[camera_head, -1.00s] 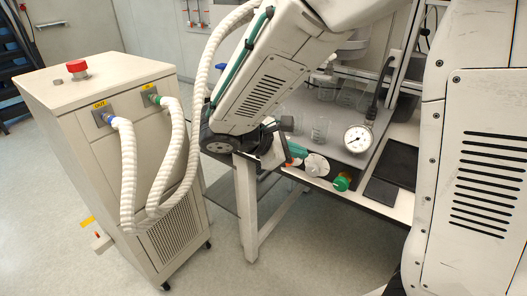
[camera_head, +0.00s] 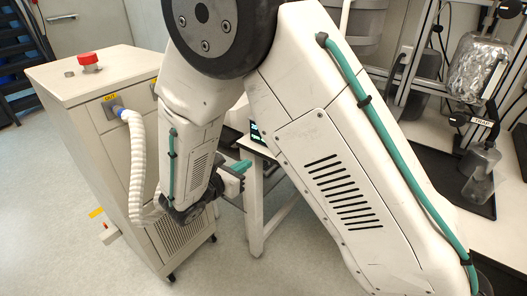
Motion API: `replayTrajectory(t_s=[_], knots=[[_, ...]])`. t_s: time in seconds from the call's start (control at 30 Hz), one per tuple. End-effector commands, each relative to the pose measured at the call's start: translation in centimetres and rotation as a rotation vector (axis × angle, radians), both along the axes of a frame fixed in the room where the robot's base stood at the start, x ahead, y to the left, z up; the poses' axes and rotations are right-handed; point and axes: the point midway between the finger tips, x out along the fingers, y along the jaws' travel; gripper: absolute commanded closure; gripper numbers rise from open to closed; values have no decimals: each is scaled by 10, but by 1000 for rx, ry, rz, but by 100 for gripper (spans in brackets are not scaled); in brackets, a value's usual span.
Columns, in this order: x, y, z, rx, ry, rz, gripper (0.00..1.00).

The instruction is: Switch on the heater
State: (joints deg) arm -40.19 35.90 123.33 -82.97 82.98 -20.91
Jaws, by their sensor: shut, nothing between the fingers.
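A beige wheeled cabinet (camera_head: 113,165) stands at the left, with a red button (camera_head: 88,62) on its top. A white ribbed hose (camera_head: 137,165) runs from its front port labelled OUT. No label in view says which unit is the heater. My gripper (camera_head: 238,176) is shut and empty, low in the middle, right of the cabinet and in front of the bench in the picture. My arm hides part of the cabinet's front, its second port and much of the bench.
A small dark display with green marks (camera_head: 257,134) shows at the bench edge, beside my arm. A foil-wrapped vessel (camera_head: 478,68) and a grey flask (camera_head: 481,163) are at the right. Grey floor (camera_head: 60,200) is clear left of the cabinet.

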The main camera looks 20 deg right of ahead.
Motion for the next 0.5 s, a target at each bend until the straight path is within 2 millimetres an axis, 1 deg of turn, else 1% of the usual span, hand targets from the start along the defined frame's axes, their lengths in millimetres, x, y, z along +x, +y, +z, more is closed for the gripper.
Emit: replayTrajectory(t_s=[0.17, 0.5], knots=[[13, -20, -4, 0, 1, -6, 100], [55, -78, -15, 1, 1, -6, 100]])
